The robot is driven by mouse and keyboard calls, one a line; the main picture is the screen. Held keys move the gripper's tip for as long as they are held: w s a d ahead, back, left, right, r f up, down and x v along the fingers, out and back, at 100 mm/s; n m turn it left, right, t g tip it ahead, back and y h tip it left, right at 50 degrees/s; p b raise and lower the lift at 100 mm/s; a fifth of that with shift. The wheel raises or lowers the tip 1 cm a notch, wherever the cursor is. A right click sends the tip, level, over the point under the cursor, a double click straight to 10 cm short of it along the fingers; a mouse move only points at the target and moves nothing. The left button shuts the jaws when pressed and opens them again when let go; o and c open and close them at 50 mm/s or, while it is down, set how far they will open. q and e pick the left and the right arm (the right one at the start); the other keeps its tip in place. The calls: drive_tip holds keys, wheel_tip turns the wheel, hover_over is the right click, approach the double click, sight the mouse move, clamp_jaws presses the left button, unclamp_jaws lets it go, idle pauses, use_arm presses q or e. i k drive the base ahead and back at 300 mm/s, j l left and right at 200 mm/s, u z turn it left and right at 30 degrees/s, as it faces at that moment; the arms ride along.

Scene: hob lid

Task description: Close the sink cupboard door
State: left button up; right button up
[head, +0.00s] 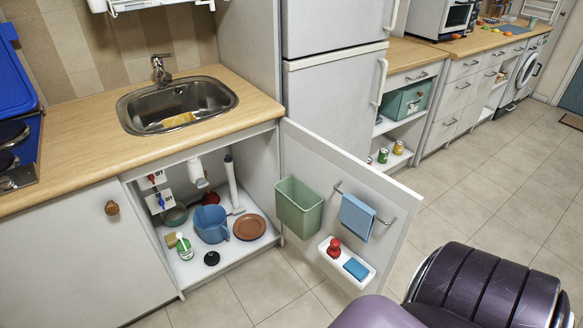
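The sink cupboard door (391,226) stands wide open, hinged at the right side of the sink cupboard (246,257) and swung out over the floor. Its inner face carries a green bin (298,208), a rail with a blue cloth (357,216), and a white tray (336,266) with a red bottle (334,248) and a blue sponge (356,269). Inside the cupboard are a blue bucket (210,224), a brown plate (249,227), a green-labelled bottle (184,247) and a black plunger-like item (211,258). Neither gripper shows.
The steel sink (178,105) is set in the wooden counter (78,171) above. A closed cupboard door (85,252) is at left and a fridge (332,98) behind the open door. Purple and black parts of mine fill the lower right. The tiled floor (476,186) at right is clear.

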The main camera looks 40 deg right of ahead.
sight(316, 173)
drive_tip(key=l+u, duration=0.15)
drive_tip(key=l, duration=0.25)
drive_tip(key=k+l+u, duration=0.2)
drive_tip(key=l, duration=0.2)
drive_tip(key=l+u, duration=0.15)
drive_tip(key=l, duration=0.3)
drive_tip(key=k+l+u, duration=0.2)
drive_tip(key=l, duration=0.15)
drive_tip(key=i+l, duration=0.05)
